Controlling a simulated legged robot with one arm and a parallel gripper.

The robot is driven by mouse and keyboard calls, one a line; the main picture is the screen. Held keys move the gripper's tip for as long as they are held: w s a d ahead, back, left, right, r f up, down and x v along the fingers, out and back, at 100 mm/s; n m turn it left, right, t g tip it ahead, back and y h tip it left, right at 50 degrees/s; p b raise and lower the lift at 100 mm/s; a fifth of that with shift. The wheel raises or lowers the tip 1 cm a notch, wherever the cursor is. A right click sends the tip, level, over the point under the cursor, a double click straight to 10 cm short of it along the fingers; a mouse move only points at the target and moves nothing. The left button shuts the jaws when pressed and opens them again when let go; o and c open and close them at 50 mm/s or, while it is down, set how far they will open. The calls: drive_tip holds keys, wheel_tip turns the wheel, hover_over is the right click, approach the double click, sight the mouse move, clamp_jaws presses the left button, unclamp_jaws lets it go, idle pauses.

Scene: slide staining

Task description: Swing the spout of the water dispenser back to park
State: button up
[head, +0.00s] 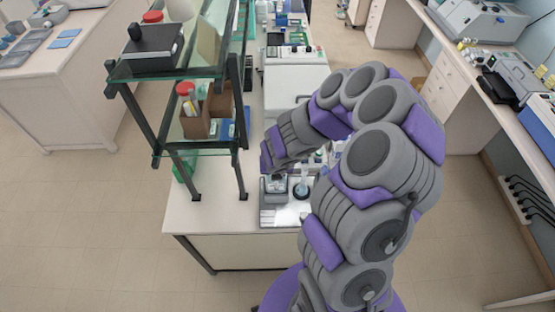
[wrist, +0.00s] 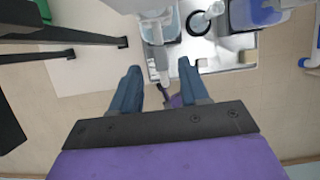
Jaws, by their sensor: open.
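In the wrist view my gripper (wrist: 159,66) is open, with two blue-grey fingers pointing toward the top of the picture. A pale grey arm that looks like the dispenser's spout (wrist: 155,62) runs down from the top edge, and its lower end lies between the fingers. It is nearer the left finger in the picture, with a gap to the right finger; contact cannot be told. In the head view my gripper (head: 268,162) is above the near end of the bench, and my arm hides most of the dispenser. The spout cannot be made out there.
A metal tray (head: 270,218) with small vessels sits at the bench's near end; its edge also shows in the wrist view (wrist: 238,64). A glass shelf on dark posts (head: 240,165) stands close left of my gripper. A blue-and-white container (wrist: 255,12) is at the top right.

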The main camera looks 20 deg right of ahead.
drive_tip(key=v, duration=1.3)
drive_tip(key=shift+d+p, duration=0.25)
drive_tip(key=shift+p, duration=0.1)
drive_tip(key=shift+s+r, duration=0.1)
drive_tip(key=shift+r, duration=0.05)
